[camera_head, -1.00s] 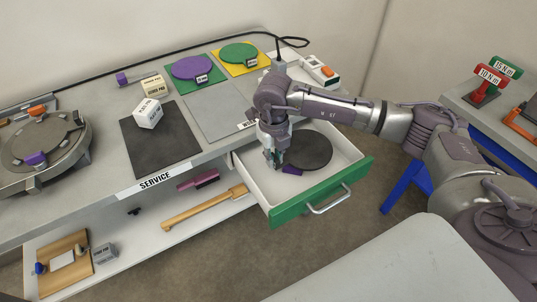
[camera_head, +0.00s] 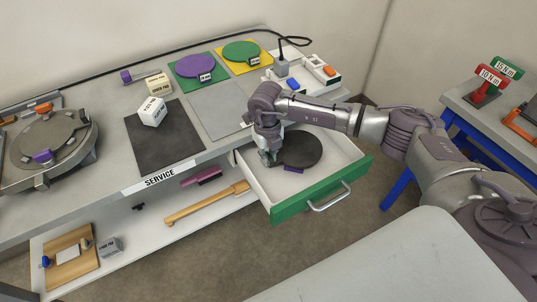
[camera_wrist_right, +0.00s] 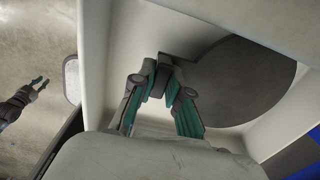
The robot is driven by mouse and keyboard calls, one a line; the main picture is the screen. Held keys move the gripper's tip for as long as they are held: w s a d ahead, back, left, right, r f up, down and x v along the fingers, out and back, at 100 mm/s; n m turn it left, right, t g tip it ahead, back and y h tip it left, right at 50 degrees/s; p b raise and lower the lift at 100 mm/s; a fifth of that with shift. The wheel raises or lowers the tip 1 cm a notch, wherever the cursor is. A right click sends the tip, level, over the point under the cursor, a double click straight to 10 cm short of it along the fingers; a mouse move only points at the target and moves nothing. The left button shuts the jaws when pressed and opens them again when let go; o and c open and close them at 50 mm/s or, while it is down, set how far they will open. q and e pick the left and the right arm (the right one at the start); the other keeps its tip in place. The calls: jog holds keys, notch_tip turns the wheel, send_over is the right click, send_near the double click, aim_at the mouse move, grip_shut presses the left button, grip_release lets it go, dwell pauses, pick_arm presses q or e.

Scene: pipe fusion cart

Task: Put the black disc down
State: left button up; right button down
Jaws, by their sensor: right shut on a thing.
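The black disc (camera_head: 303,149) is inside the open drawer (camera_head: 318,208), toward its back. In the right wrist view the disc (camera_wrist_right: 240,80) looks flat and dark, with a small dark tab (camera_wrist_right: 164,58) on its edge. My right gripper (camera_head: 267,158) is over the left part of the drawer, pointing down. In the right wrist view its fingertips (camera_wrist_right: 162,76) are shut on that tab. I cannot tell whether the disc touches the drawer floor. My left gripper (camera_wrist_right: 39,87) shows small in the right wrist view, with its fingers apart and empty.
The bench holds a dark mat (camera_head: 165,145) with a white block (camera_head: 151,111), a bare grey mat (camera_head: 214,109), and purple (camera_head: 195,66) and green (camera_head: 241,51) discs. A green-fronted drawer panel and handle (camera_head: 329,198) stick out.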

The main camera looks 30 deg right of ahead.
jog(key=shift+f+b, duration=0.5)
jog(key=shift+f, duration=0.1)
jog(key=c, duration=1.2)
grip_release()
jog(key=shift+o, duration=0.2)
jog(key=shift+r+p, duration=0.7)
jog(key=shift+r, duration=0.1)
notch_tip(320, 180, up, 12)
jog(key=b, duration=0.2)
jog(key=shift+a+f, duration=0.15)
jog(key=shift+s+f, duration=0.1)
